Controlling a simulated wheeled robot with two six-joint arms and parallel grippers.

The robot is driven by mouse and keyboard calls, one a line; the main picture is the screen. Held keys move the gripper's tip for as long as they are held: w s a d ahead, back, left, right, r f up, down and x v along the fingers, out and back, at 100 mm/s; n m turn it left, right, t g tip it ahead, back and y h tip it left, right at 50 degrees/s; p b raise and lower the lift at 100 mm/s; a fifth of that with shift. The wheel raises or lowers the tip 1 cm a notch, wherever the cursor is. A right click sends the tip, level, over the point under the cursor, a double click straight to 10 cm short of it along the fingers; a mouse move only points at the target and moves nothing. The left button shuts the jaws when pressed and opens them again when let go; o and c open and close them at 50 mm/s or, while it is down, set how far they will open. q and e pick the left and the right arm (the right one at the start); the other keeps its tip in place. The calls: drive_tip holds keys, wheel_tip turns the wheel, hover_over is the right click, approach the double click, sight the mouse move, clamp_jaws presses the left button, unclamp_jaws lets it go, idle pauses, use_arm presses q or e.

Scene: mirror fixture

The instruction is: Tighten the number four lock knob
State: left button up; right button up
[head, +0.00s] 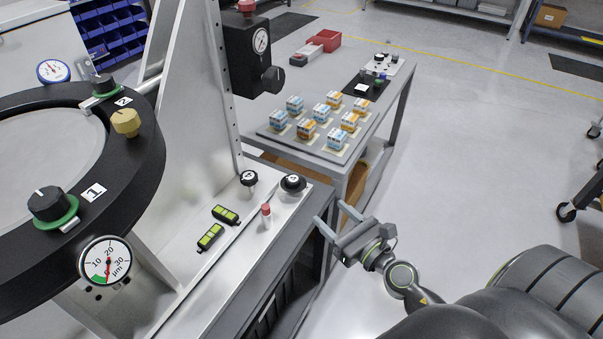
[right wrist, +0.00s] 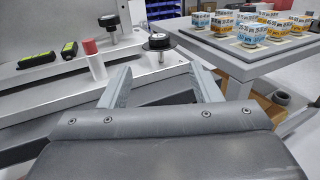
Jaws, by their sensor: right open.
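Two black lock knobs with white-marked caps stand on the metal base plate. One knob (head: 249,178) stands further left, and a wider one (head: 292,184) stands near the plate's right edge. The mark on the left cap looks like a 4; the right cap's mark is too small to read surely. In the right wrist view the left knob (right wrist: 110,22) stands on a thin post, and the wider knob (right wrist: 159,42) is beyond my fingertips. My right gripper (head: 341,229) is open and empty, right of the plate and apart from both knobs. My left gripper is not in view.
A red-capped post (head: 266,215) and two green-and-black levels (head: 217,226) are on the plate. The black ring (head: 140,170) with gauges and knobs fills the left. A side table (head: 360,150) holds several small boxes.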

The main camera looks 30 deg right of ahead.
drive_tip(key=p, duration=0.3)
approach(289, 175)
drive_tip(key=w, duration=0.4)
drive_tip(key=shift+w+a, duration=0.15)
drive_tip(key=shift+a, duration=0.1)
drive_tip(key=w, duration=0.4)
drive_tip(key=shift+a+f, duration=0.1)
drive_tip(key=shift+a, duration=0.2)
drive_tip(key=shift+w+a, duration=0.1)
drive_tip(key=shift+w, duration=0.65)
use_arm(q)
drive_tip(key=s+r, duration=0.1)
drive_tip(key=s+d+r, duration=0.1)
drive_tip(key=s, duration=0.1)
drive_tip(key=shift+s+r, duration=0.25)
